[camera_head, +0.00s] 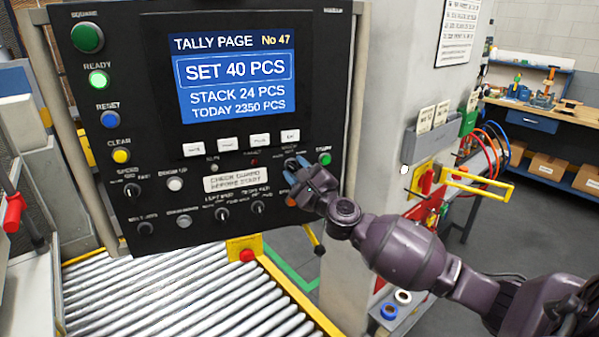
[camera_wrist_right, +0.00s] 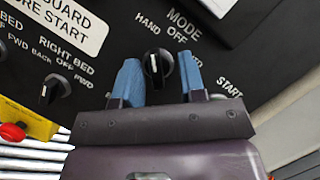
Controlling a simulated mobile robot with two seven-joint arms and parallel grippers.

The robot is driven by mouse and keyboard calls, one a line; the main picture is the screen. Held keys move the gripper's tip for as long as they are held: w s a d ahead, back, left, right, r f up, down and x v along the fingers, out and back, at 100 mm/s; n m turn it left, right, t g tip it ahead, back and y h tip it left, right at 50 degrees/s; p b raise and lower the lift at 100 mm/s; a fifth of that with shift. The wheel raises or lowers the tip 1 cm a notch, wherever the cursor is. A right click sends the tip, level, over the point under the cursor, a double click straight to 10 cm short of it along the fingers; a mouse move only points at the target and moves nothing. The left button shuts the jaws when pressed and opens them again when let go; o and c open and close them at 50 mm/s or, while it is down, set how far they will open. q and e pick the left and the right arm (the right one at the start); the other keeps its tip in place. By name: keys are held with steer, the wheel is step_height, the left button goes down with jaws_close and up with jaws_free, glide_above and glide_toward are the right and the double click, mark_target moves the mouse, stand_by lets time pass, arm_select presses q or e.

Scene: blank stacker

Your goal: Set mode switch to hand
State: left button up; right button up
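The mode switch (camera_wrist_right: 158,68) is a black rotary knob with a white mark, under the printed words MODE, HAND and OFF in the right wrist view. HAND is up-left of the knob and OFF is up-right. The white mark points about straight up in the picture, on the HAND side of OFF; its exact setting is hard to tell. My right gripper (camera_wrist_right: 158,82) is open, with one blue finger on each side of the knob and visible gaps. My left gripper is out of view.
The right bed knob (camera_wrist_right: 55,90) is left of my fingers. A green start button (camera_head: 325,158) sits close to my gripper. A roller conveyor (camera_head: 180,295) and a red stop button (camera_head: 247,255) are below. A yellow bracket (camera_head: 478,187) stands at right.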

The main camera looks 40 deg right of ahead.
steer(key=shift+w+a+f, duration=0.15)
steer(key=shift+w, duration=0.05)
steer(key=shift+s+f, duration=0.15)
steer(key=shift+s, duration=0.4)
arm_select(q)
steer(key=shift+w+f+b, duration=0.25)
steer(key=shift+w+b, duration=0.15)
steer(key=shift+b, duration=0.35)
arm_select(e)
steer(key=v, duration=0.9)
steer(key=shift+s, duration=0.35)
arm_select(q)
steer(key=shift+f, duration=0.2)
arm_select(e)
steer(key=shift+n, duration=0.3)
